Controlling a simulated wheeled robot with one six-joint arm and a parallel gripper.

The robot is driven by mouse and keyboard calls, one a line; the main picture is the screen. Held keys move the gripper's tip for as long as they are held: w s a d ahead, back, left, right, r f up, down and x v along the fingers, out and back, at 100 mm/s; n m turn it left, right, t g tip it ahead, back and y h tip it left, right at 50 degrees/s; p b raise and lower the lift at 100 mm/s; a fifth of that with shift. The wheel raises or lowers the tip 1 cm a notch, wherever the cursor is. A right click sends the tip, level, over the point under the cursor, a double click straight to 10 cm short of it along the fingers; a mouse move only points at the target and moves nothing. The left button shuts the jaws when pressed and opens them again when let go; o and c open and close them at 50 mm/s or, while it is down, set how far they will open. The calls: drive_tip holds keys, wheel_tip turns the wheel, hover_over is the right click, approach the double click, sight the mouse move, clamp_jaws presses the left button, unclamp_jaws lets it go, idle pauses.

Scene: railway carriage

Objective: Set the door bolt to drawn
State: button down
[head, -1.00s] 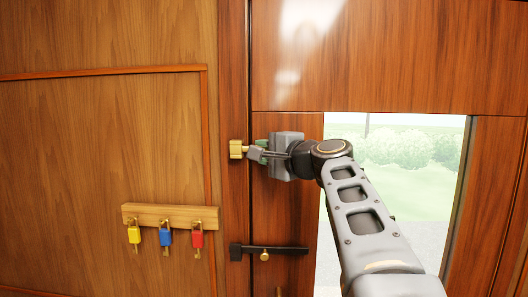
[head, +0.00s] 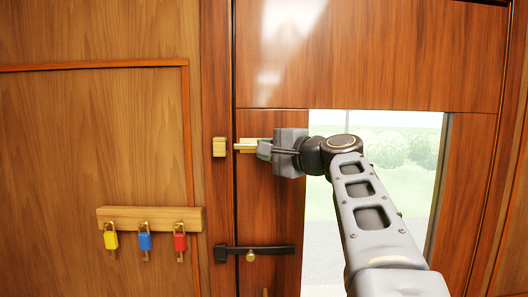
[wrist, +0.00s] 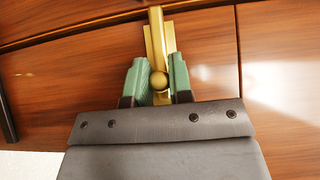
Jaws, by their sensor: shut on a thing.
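The brass door bolt (head: 246,145) lies level on the door, near its left edge. The brass keeper (head: 219,147) is on the door post to its left. A narrow gap shows between the keeper and the bolt's near end. My gripper (head: 264,150) is at the bolt's right part and hides it there. In the wrist view, my gripper's green fingers (wrist: 158,66) are shut around the bolt's round knob (wrist: 158,81). The bolt's rod and backing plate (wrist: 170,45) run up from there, and the keeper is not in that view.
A dark latch bar (head: 270,249) with a brass knob crosses the door below. A wooden rack (head: 190,215) on the left wall holds yellow (head: 110,240), blue (head: 145,242) and red (head: 180,243) padlocks. A window is right of the bolt, behind my arm.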

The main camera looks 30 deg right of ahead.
drive_tip(key=shift+r, duration=0.1)
drive_tip(key=c, duration=1.4)
unclamp_jaws()
drive_tip(key=shift+d, duration=0.1)
drive_tip(key=o, duration=0.4)
drive_tip(key=shift+s+d, duration=0.2)
drive_tip(key=shift+a, duration=0.15)
drive_tip(key=shift+b+v, duration=1.85)
drive_tip(key=shift+v, duration=5.2)
